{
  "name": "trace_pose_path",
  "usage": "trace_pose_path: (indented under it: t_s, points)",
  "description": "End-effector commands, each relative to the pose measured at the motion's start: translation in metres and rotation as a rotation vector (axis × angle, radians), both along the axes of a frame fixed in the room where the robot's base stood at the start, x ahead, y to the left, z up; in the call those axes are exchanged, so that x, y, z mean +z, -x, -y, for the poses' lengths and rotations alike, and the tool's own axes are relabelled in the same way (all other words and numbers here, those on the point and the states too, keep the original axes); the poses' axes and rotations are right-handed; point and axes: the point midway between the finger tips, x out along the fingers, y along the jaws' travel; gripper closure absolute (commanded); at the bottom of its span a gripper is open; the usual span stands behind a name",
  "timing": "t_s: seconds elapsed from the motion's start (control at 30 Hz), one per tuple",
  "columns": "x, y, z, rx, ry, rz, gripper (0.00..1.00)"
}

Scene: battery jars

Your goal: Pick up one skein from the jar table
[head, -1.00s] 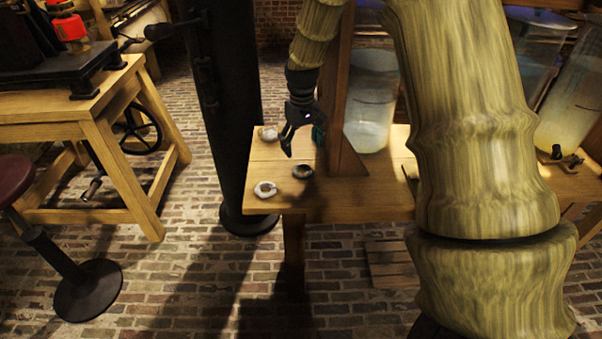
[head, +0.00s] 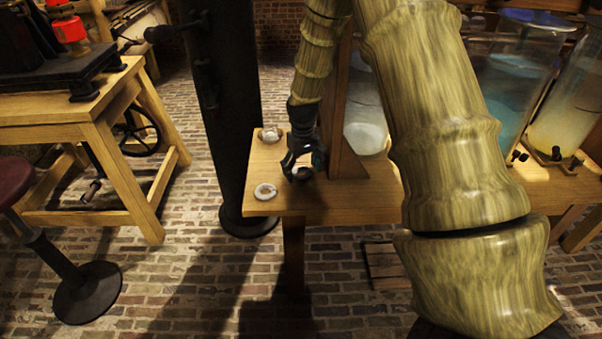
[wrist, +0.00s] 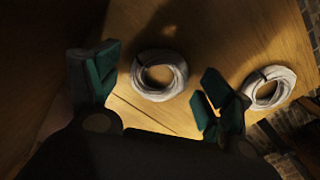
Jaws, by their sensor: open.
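Several ring-shaped skeins lie on the wooden jar table (head: 340,208). A pale skein (head: 265,191) is near the table's front left corner, and another skein (head: 269,135) lies farther back near the left edge. In the wrist view this grey-white skein (wrist: 159,75) lies ahead of and between the green-padded fingers, apart from both. A second skein (wrist: 270,87) is outside the right finger, by the table edge.
A wooden post (head: 345,150) stands on the table close to the right of my gripper. Glass jars (head: 505,80) of liquid stand farther right. A black column (head: 228,110) rises just left of the table. A workbench (head: 95,115) and stool (head: 85,285) are at the left.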

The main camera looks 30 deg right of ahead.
Motion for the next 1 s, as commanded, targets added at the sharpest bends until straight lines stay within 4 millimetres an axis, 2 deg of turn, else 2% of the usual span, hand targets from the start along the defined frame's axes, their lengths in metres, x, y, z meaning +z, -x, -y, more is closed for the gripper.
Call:
trace_pose_path:
  t_s: [0.13,0.37,0.77,0.87,1.0]
  points:
    - [0.0,0.0,0.0,0.0,0.0,0.0,0.2]
    - [0.0,0.0,0.0,0.0,0.0,0.0,0.62]
    - [0.004,0.0,0.0,0.0,0.0,0.001,0.62]
    - [0.013,-0.001,0.0,0.0,0.0,0.003,0.62]
    - [0.035,-0.001,0.001,0.0,0.0,0.003,0.62]
